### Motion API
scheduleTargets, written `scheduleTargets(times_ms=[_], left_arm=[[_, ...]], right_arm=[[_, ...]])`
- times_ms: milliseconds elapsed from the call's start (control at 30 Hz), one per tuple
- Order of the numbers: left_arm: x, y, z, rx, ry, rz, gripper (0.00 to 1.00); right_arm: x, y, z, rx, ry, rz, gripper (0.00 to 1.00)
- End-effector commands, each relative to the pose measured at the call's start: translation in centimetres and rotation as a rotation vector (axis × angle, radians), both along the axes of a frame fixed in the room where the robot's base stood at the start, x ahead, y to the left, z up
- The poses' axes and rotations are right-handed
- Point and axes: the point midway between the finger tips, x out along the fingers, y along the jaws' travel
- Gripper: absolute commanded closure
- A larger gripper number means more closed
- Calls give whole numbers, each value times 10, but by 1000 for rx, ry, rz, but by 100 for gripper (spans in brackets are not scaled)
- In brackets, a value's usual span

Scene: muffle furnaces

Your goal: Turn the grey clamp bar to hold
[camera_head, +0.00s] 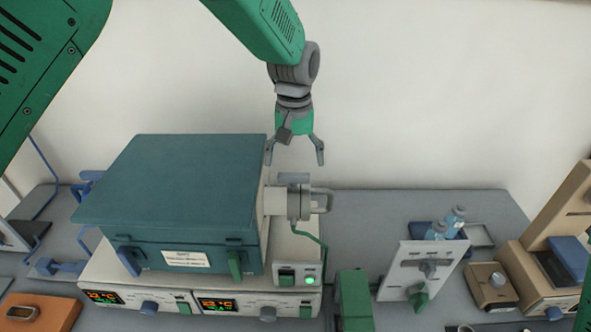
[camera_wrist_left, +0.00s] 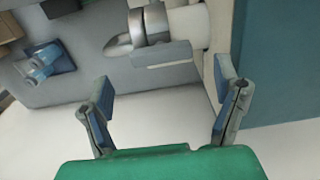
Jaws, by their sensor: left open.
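A teal box-shaped furnace (camera_head: 180,180) stands on a white base unit. From its right side sticks a round metal flange (camera_head: 300,204) with a rounded handle. A short grey bar (camera_head: 293,178), which looks like the clamp bar, lies level across the flange's top. In the left wrist view the grey bar (camera_wrist_left: 162,54) lies beyond and between my fingertips, beside the metal flange (camera_wrist_left: 150,22). My left gripper (camera_head: 295,152) points down above the bar, open and empty. Its spread fingers also show in the wrist view (camera_wrist_left: 165,85), apart from the bar. My right gripper is out of view.
The base unit (camera_head: 240,292) has lit displays and a green lamp. A cable runs down from the flange. A white panel (camera_head: 405,285) with grey and green fittings stands at the right, near small blue bottles (camera_head: 455,220). The bench (camera_head: 370,205) behind the flange is clear.

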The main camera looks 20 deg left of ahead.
Motion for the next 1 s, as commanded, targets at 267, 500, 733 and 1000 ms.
scheduleTargets(times_ms=[267,500,733,1000], left_arm=[[2,-1,58,0,-5,0,17],[3,-1,78,0,-2,0,17],[3,-1,79,0,-2,0,17],[3,-1,79,0,-2,1,17]], right_arm=[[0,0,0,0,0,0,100],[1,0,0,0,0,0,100],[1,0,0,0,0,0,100],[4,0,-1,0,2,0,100]])
